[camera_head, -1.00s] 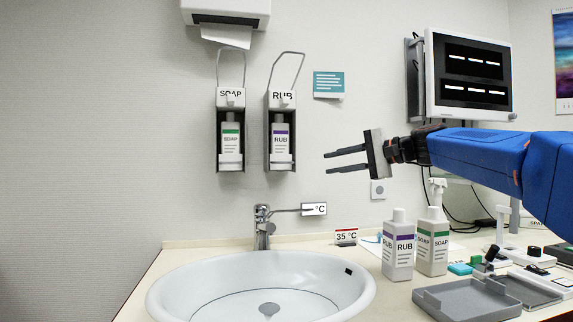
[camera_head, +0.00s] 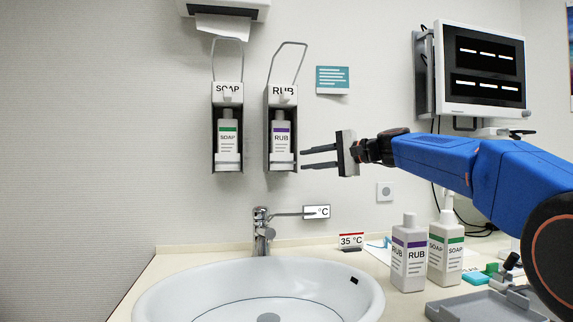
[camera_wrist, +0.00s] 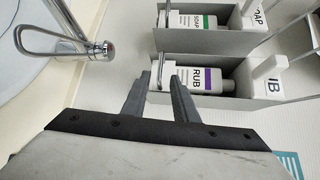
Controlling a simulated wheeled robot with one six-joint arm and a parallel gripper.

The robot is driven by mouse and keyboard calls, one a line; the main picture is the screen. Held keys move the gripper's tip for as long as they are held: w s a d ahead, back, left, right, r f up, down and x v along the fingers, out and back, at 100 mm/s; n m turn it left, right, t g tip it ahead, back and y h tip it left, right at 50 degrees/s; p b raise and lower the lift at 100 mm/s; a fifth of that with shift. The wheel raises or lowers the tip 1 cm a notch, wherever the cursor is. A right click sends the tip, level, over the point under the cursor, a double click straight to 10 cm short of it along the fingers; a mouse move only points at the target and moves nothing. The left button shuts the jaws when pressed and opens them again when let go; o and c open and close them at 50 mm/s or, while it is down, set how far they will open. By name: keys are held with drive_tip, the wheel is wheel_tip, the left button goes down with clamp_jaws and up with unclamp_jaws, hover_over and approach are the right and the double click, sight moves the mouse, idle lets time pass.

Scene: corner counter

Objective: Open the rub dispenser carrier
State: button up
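The rub dispenser (camera_head: 281,95) hangs on the wall, a grey carrier with a long wire lever on top. A white bottle with a purple band (camera_head: 281,142) stands in it behind a front retainer (camera_head: 282,161). My gripper (camera_head: 302,159) is open and empty, its two fingers pointing left at the lower right of the carrier. In the wrist view my gripper (camera_wrist: 157,80) has its fingertips near the carrier's lower front end, overlapping it in the picture. The rub bottle (camera_wrist: 203,79) lies beyond them. I cannot tell whether they touch the carrier.
The soap dispenser (camera_head: 228,95) hangs just left of the rub dispenser. Below are a faucet (camera_head: 262,235) and sink (camera_head: 160,300). Loose rub (camera_head: 408,258) and soap (camera_head: 445,250) bottles stand on the counter at right. A monitor (camera_head: 482,70) is behind my arm.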

sight(288, 163)
drive_tip(key=x, duration=0.8)
drive_tip(key=shift+w+a, duration=0.2)
drive_tip(key=shift+a, duration=0.15)
clamp_jaws()
drive_tip(key=shift+f, duration=0.1)
idle(0.9)
